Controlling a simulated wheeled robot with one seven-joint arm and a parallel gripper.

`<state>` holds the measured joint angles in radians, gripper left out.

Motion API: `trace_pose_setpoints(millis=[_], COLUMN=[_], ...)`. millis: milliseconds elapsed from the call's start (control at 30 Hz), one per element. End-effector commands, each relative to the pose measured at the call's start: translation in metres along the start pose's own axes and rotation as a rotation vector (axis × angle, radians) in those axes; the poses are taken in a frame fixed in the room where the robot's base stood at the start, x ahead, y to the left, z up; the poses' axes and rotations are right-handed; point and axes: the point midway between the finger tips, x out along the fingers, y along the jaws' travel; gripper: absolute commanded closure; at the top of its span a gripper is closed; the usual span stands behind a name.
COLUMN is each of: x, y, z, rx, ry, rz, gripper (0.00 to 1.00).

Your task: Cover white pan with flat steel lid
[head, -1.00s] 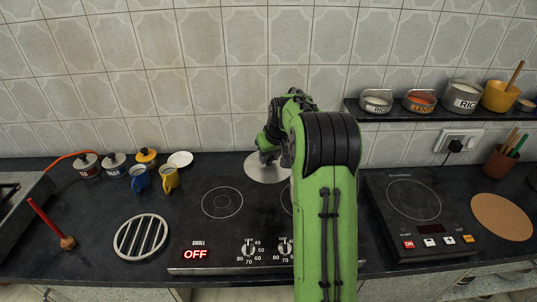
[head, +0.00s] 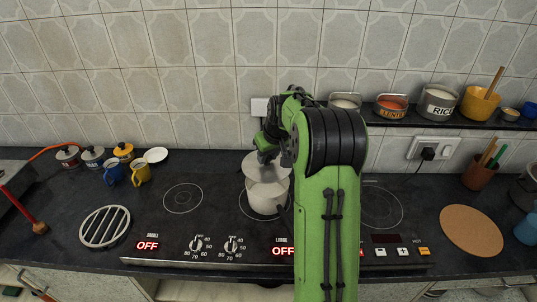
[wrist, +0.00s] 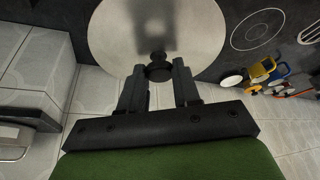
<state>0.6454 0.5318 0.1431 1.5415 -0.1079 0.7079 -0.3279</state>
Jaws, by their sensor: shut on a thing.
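The white pan (head: 267,196) stands upright on the larger right-hand ring of the built-in hob, partly hidden on its right by my arm. The flat steel lid (head: 259,163) is a shiny round disc, and it also fills the top of the wrist view (wrist: 125,35). My gripper (head: 268,150) is shut on the lid's dark knob (wrist: 158,71), its fingers on either side. The lid is at the pan's top back in the head view, overlapping the rim. I cannot tell whether they touch.
The hob (head: 200,215) has a bare left ring. A round grate (head: 105,227), blue mug (head: 115,173) and yellow mug (head: 141,173) lie left. A portable cooker (head: 385,210) and cork mat (head: 471,230) are right. A shelf (head: 400,121) with containers runs along the wall.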

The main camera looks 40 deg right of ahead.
Motion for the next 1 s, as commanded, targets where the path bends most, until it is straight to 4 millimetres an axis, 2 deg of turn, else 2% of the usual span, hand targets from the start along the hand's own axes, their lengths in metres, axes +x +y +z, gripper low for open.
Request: trace_pose_setpoints(millis=[167, 600, 1000], x=[0.008, 0.05, 0.05], y=[0.0, 0.0, 0.0], z=[0.004, 0.021, 0.021], rx=[0.001, 0.0, 0.0], ry=[-0.001, 0.0, 0.0], rz=[0.0, 0.0, 0.0], gripper=[1.0, 1.0, 1.0])
